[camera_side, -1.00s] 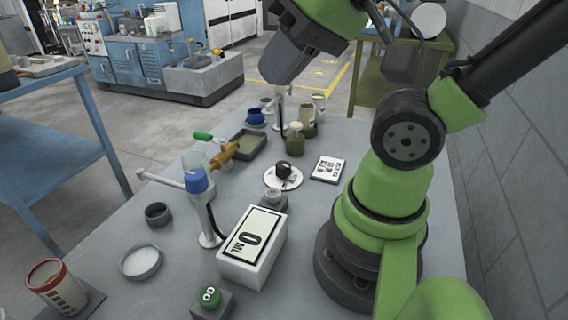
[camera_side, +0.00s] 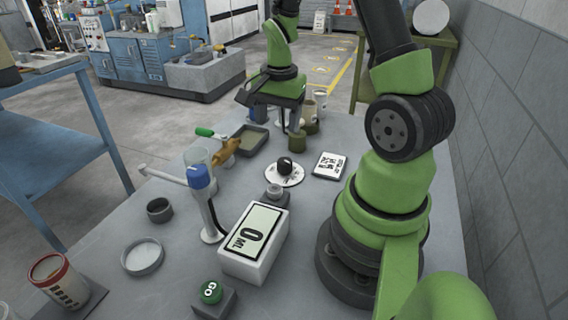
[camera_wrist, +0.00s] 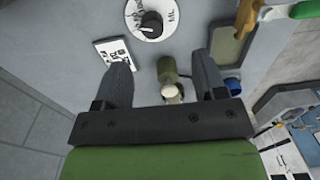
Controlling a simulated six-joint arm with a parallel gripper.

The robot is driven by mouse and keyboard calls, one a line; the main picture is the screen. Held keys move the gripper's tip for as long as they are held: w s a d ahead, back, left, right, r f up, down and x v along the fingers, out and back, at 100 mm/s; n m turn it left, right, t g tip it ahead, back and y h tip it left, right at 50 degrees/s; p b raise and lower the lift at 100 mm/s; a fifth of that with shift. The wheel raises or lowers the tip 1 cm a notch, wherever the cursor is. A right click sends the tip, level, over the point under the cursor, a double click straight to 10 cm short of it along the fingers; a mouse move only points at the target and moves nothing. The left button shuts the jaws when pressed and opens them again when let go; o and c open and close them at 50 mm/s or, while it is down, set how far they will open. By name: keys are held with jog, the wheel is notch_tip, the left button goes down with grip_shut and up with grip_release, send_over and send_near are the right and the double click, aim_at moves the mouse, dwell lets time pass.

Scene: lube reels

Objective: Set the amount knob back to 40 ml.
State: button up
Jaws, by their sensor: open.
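The amount knob (camera_side: 285,165) is a black knob on a round white dial (camera_side: 283,178) on the grey table. It also shows at the top of the wrist view (camera_wrist: 151,22), with the lettering "ML" on the dial. The knob's exact setting is too small to read. My gripper (camera_side: 277,128) is open and points down beyond the knob, over the far part of the table. In the wrist view its two fingers (camera_wrist: 163,75) stand either side of an olive bottle (camera_wrist: 168,72), with gaps on both sides. The display box (camera_side: 243,262) reads "0 ML".
A printed card (camera_side: 329,166) lies right of the dial. A white cup (camera_side: 320,98) stands at the far end. Front-right table space by my base is tight.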

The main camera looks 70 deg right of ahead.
aim_at(284, 161)
jog(key=f, duration=0.1)
jog(key=d+f, duration=0.1)
jog(key=s+f+m, duration=0.1)
jog(key=shift+d+f+g, duration=0.15)
jog(key=shift+d+g, duration=0.05)
jog(key=shift+g, duration=0.1)
notch_tip(284, 161, down, 10)
jog(key=shift+r, duration=0.25)
jog(key=c, duration=0.9)
